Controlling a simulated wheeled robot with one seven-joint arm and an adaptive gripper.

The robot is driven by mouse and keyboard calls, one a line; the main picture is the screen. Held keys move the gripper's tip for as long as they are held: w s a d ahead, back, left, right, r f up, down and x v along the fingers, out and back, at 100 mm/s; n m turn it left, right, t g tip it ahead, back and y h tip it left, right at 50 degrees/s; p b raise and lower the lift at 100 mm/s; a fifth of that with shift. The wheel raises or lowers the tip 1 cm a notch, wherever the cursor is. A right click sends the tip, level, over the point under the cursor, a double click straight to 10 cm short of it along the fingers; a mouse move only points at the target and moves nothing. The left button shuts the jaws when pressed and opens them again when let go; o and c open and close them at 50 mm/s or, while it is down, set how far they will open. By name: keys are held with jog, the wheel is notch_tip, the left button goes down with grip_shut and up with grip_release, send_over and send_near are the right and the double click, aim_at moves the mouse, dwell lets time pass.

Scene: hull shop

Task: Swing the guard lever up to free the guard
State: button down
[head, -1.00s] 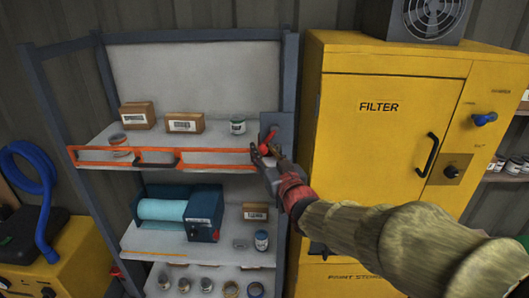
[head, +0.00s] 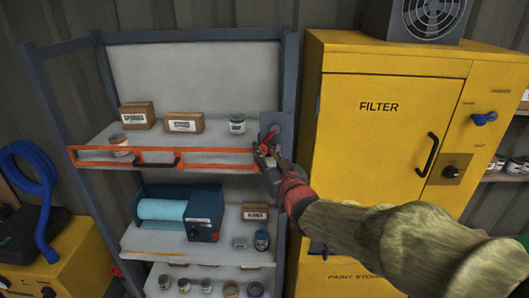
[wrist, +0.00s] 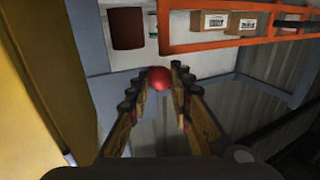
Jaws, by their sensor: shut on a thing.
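The orange guard (head: 215,158) is a rail frame with a black handle across the front of the upper shelf. The red guard lever (head: 270,136) is at the guard's right end, on a grey plate (head: 284,128) on the shelf post. My gripper (head: 266,152) is at the lever and partly hides it. In the wrist view, the lever's round red knob (wrist: 159,79) sits between the fingertips of my gripper (wrist: 159,82), which is shut on it. The guard also shows in the wrist view (wrist: 210,43). The lever's exact angle is hard to tell.
A yellow filter cabinet (head: 385,150) stands close to the right of my gripper. Cardboard boxes (head: 184,122) and cans (head: 237,124) stand on the upper shelf. A teal roll in a machine (head: 180,212) sits on the shelf below.

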jog(key=shift+a+f+m+b, duration=0.15)
jog(key=shift+m+b, duration=0.15)
jog(key=shift+b, duration=0.65)
jog(key=shift+a+b, duration=0.1)
jog(key=shift+b, duration=0.45)
notch_tip(320, 180, up, 7)
jog(key=a+m+t+h+b, duration=0.2)
jog(key=m+t+h+b, duration=0.2)
jog(key=m+b, duration=1.3)
jog(key=t+b, duration=0.1)
jog(key=b, duration=0.6)
jog(key=shift+f+m+t+h, duration=0.15)
jog(key=shift+m+t+h, duration=0.15)
jog(key=shift+h, duration=0.1)
jog(key=c, duration=1.6)
grip_release()
